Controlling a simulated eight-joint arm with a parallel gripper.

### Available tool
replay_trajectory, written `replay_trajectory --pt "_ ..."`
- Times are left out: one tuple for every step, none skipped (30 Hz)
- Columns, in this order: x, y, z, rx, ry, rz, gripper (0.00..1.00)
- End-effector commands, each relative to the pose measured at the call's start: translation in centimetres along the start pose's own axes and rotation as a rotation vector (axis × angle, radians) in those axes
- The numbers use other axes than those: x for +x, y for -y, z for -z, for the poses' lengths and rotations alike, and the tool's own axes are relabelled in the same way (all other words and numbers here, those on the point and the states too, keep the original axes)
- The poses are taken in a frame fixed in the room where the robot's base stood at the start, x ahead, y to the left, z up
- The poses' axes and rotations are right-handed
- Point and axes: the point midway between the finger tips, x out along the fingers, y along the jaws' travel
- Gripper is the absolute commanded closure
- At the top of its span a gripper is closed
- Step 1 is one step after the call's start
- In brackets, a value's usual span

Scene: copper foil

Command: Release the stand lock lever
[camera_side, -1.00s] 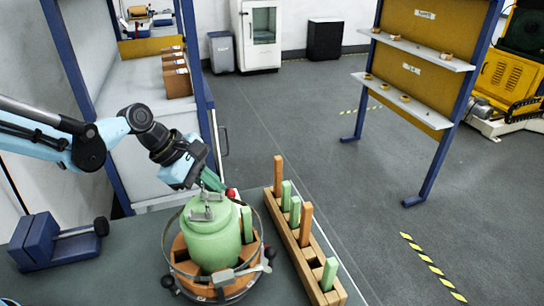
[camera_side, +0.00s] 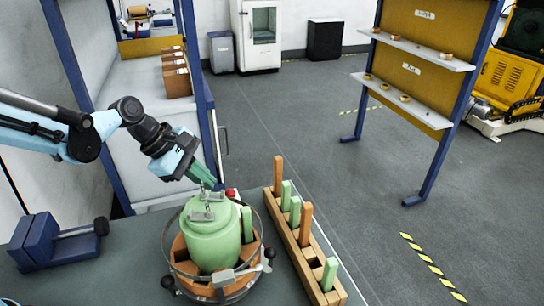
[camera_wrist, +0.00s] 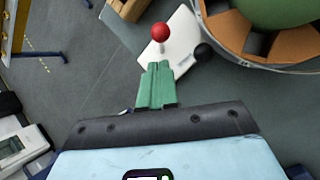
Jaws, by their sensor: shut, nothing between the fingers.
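A red ball knob (camera_side: 231,193) on a short pale stem shows just behind the round stand (camera_side: 183,262). It also shows in the wrist view (camera_wrist: 161,32), above a white plate and just beyond my fingertips. A black ball knob (camera_wrist: 203,52) is to its right, nearer the stand's rim (camera_wrist: 262,66). The stand holds a green canister (camera_side: 212,242) ringed by orange blocks. My gripper (camera_side: 212,183) has its green fingers shut and empty, pointing down toward the red knob. In the wrist view the fingertips (camera_wrist: 158,65) appear apart from the knob.
A wooden rack (camera_side: 296,243) with several green and orange upright pieces stands right of the stand. A dark blue block with a black-ended rod (camera_side: 55,243) lies at the left. Some grey bench top is clear between the blue block and the stand.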

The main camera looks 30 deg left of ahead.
Motion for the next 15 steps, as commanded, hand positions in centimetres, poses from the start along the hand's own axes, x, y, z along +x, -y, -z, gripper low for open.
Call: replay_trajectory --pt "-0.9 0.0 0.6 -0.005 -0.001 -0.003 1.0" --pt "-1.4 0.0 1.0 -0.006 -0.002 -0.004 1.0" --pt "-2.1 0.1 1.5 -0.005 -0.002 -0.003 1.0" --pt "-2.5 0.1 1.3 -0.003 -0.001 -0.002 1.0" --pt "-2.9 0.1 1.2 -0.002 -0.001 -0.001 1.0" --pt "-3.5 0.2 1.1 -0.002 -0.001 -0.001 1.0" --pt "-3.9 0.2 1.1 -0.001 -0.001 -0.001 1.0" --pt "-4.4 0.3 1.1 -0.001 -0.001 -0.002 1.0" --pt "-5.0 0.3 1.0 -0.001 -0.001 -0.002 1.0" --pt "-5.5 0.3 1.0 -0.002 -0.001 -0.002 1.0" --pt "-6.0 0.3 1.0 -0.002 -0.001 -0.002 1.0" --pt "-6.5 0.4 0.9 -0.002 0.0 -0.002 1.0" --pt "-7.0 0.5 0.9 -0.001 0.0 -0.001 1.0" --pt "-7.5 0.5 0.9 -0.002 -0.001 -0.002 1.0" --pt "-8.1 0.5 0.9 -0.002 -0.001 -0.001 1.0"
